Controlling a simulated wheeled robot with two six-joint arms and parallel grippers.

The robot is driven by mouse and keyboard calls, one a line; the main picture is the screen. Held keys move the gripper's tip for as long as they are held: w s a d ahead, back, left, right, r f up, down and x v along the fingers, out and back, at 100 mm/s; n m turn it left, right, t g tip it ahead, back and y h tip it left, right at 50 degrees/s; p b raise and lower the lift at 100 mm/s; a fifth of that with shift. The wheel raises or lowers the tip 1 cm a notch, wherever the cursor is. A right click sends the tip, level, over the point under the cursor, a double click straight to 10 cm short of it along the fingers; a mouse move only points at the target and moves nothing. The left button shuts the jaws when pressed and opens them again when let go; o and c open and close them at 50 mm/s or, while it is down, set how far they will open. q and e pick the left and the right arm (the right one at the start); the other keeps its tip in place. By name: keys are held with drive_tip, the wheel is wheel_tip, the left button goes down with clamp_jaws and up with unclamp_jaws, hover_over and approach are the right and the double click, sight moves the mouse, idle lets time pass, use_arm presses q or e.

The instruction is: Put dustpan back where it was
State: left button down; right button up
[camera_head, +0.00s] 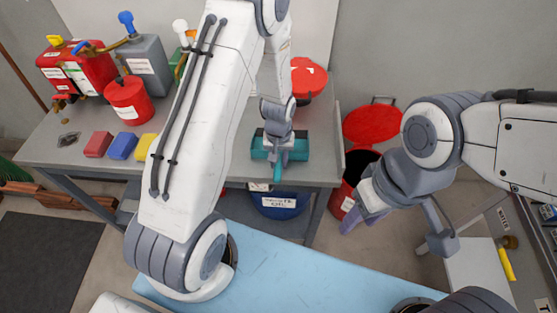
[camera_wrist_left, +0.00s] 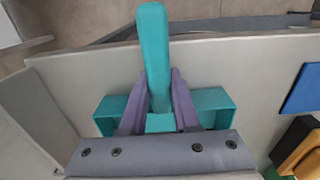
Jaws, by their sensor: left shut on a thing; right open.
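The teal dustpan (camera_head: 302,147) is at the right part of the grey bench top, near its front edge, with its handle pointing toward the front. In the left wrist view the dustpan (camera_wrist_left: 212,98) shows its handle (camera_wrist_left: 153,55) reaching past the bench edge. My left gripper (camera_head: 279,160) is shut on the handle, one finger on each side of it (camera_wrist_left: 157,98). The gripper hides part of the pan, and I cannot tell whether the pan touches the bench. My right gripper (camera_head: 392,222) is open and empty, to the right of the bench.
The grey bench (camera_head: 85,168) also holds a red can (camera_head: 128,101), red, blue (camera_head: 122,146) and yellow blocks, and several labelled containers. A red bin with a red lid (camera_head: 372,125) stands right of the bench. A blue bucket (camera_head: 279,206) sits below it.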

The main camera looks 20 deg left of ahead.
use_arm(q)
drive_tip(key=c, duration=1.1)
unclamp_jaws()
drive_tip(key=shift+f, duration=0.15)
drive_tip(key=o, duration=0.5)
drive_tip(key=shift+c, duration=0.2)
wheel_tip(320, 180, up, 12)
drive_tip(key=shift+f+b, duration=0.1)
drive_tip(key=shift+b, duration=0.55)
drive_tip(key=s+d+r+m, duration=0.3)
drive_tip(key=s+d, duration=0.1)
drive_tip(key=s, duration=0.3)
drive_tip(key=s+d+r+m, duration=0.4)
drive_tip(key=s, duration=0.3)
drive_tip(key=s+d+r+m+h, duration=0.1)
drive_tip(key=s+d+r+m, duration=0.2)
drive_tip(key=s, duration=0.5)
drive_tip(key=shift+d+r+m, duration=0.3)
drive_tip(key=shift+d+r, duration=0.35)
drive_tip(key=shift+d, duration=0.2)
